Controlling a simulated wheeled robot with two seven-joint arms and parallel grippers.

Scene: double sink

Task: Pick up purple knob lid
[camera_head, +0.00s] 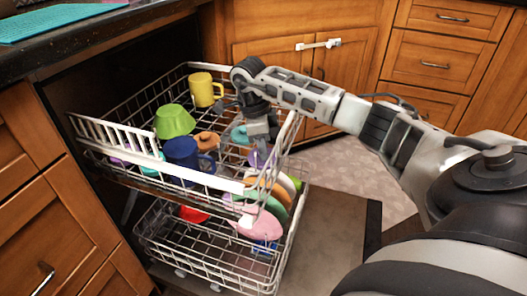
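A small purple piece (260,159) shows in the dishwasher's upper rack, directly below my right gripper. It may be the purple knob lid, but it is too small and too covered to make out a knob. My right gripper (262,146) points down into the right side of the upper rack, close above or at the purple piece. Its fingertips are too small to show whether they are open, shut or touching it. Another bit of purple (120,161) shows at the left of the rack, mostly hidden by the rack's wire. My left gripper is out of view.
The upper rack (100,133) also holds a yellow mug (204,90), a green bowl (174,122), a blue mug (183,153) and an orange item (207,140). Colored plates and a pink item (262,224) stand in the lower rack. Wooden cabinets surround the dishwasher.

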